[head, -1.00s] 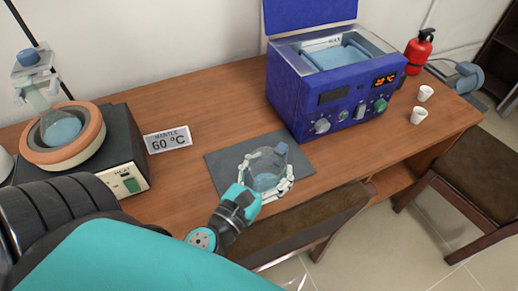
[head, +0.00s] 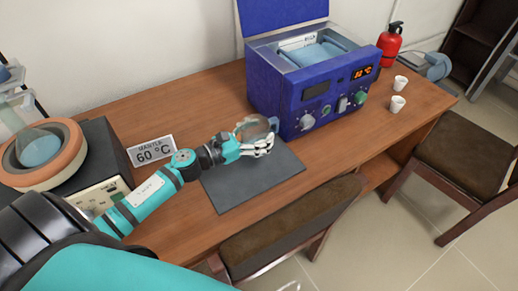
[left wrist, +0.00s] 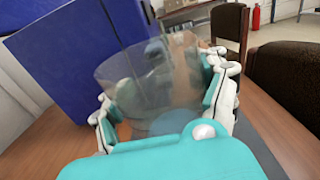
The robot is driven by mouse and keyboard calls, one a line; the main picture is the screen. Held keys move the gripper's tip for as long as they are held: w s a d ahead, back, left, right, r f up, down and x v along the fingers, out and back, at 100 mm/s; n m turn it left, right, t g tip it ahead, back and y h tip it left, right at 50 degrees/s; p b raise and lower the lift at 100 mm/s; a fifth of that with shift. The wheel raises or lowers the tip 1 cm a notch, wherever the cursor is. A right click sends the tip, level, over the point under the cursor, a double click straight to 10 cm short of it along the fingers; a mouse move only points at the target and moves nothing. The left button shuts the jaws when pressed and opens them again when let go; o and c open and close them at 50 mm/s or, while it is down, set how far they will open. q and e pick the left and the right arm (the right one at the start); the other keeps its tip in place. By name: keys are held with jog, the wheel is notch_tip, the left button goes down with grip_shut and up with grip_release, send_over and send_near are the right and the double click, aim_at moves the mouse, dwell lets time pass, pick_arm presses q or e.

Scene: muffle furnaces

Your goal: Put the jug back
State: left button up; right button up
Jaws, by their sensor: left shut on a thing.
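The jug (head: 252,127) is a clear glass vessel. My left gripper (head: 257,139) is shut on it, with white fingers around its sides. In the head view they are over the far edge of the dark grey mat (head: 248,185), close to the front left of the blue bath. Whether the jug touches the mat or is lifted, I cannot tell. In the left wrist view the jug (left wrist: 155,80) stands between the fingers, with its rim up and the blue wall of the bath behind it. My right gripper is not in view.
The blue bath (head: 310,97) stands with its lid open. A heating mantle (head: 40,160) with a flask and a "60 °C" sign (head: 151,150) are at left. Two white cups (head: 398,104) and a red extinguisher (head: 390,45) are at right. Chairs (head: 290,222) stand at the front edge.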

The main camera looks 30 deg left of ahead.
pick_arm(q)
notch_tip(320, 180, down, 5)
jog(key=shift+f, duration=0.1)
dwell(0.3)
jog(key=shift+f+b, duration=0.2)
jog(key=shift+b, duration=0.35)
jog(key=o, duration=1.9)
jog(key=shift+r, duration=0.1)
jog(key=shift+r, duration=0.15)
